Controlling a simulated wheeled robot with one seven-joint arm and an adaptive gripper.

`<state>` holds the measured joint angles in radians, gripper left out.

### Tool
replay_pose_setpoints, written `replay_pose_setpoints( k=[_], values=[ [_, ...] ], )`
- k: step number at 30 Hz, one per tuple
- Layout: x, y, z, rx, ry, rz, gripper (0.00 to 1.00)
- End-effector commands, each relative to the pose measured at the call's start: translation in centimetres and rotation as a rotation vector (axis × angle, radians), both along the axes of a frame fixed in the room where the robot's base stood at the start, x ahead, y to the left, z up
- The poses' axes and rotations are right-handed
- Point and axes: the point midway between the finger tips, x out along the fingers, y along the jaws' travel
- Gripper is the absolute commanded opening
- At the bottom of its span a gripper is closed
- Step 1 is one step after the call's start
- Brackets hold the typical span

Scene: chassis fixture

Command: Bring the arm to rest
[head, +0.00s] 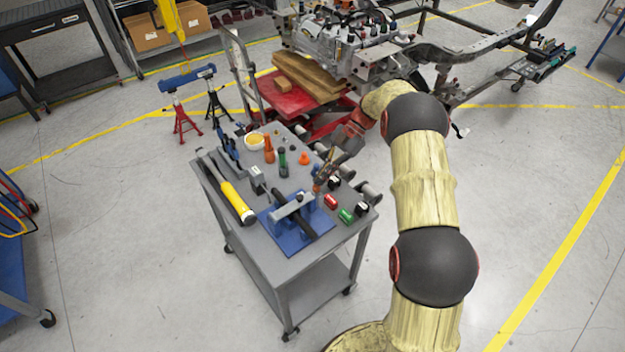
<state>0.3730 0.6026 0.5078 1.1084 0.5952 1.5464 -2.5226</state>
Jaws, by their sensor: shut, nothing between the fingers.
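My arm (422,190), with tan links and black joints, reaches up from the bottom of the head view and bends over toward the cart. My gripper (321,178) hangs over the right part of the grey tool cart (262,240), small in the picture. Its fingers are shut with nothing between them. A small orange and blue item (316,186) shows right by the fingertips; I cannot tell whether they touch it.
The cart top holds a yellow-handled tool (237,202), a blue fixture (292,240), a red cylinder (330,201), a green cylinder (346,215) and bottles. The chassis (440,55) stands behind, near my arm. Open floor (540,180) lies to the right.

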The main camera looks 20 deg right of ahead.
Motion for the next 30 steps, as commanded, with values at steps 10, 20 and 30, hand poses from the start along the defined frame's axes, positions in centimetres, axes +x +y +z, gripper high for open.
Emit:
replay_pose_setpoints(
  k=[10, 20, 30],
  values=[
    [1.2, -3.7, -1.3, 0.0, 0.001, -0.002, 0.0],
    [1.3, -3.9, -1.4, -0.01, 0.028, -0.028, 0.0],
    [-0.4, -4.9, -5.8, -0.262, 0.472, -0.505, 0.0]
  ],
)
